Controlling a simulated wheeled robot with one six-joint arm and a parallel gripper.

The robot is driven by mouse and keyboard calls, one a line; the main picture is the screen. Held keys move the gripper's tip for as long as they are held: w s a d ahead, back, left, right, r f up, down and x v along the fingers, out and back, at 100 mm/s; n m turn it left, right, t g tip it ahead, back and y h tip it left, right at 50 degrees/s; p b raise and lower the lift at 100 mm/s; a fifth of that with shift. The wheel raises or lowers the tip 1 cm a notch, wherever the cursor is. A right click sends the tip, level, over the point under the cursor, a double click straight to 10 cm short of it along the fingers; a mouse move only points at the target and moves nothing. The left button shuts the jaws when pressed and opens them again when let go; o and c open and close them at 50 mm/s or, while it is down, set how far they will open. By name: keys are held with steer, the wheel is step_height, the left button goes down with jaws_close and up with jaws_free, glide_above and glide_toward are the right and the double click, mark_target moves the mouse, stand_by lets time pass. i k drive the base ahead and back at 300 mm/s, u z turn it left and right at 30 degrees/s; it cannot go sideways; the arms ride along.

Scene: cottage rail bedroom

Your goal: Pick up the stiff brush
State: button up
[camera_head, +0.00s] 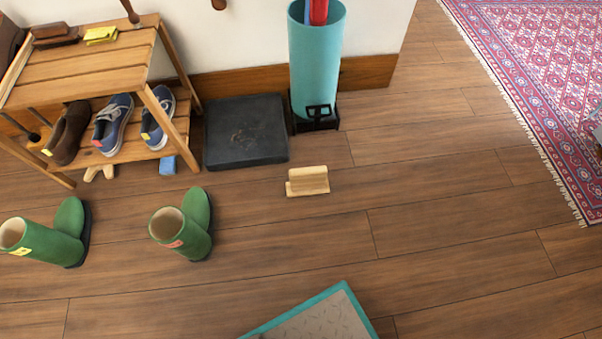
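My gripper is not in view. Two things could be the stiff brush, and I cannot tell which it is. One is a pale wooden block with a stepped side (307,181), lying alone on the floorboards near the middle; bristles cannot be made out. The other is a brown brush-like block (54,35) on top of the slatted wooden bench (75,73) at the upper left, beside a small yellow block (100,36).
A black square slab (245,132) and a teal cylinder (317,62) stand by the wall. Green boots (182,225) and (48,240) are at left. A small blue block (168,165) lies by the bench. A teal-edged panel (318,318) is at the bottom. Floor right of the pale block is clear to the rug (545,75).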

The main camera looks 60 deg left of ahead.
mark_target(310, 179)
steer(key=u, duration=0.6)
steer(key=i, duration=0.6)
steer(key=u, duration=1.05)
steer(key=i, duration=0.25)
steer(key=u, duration=0.15)
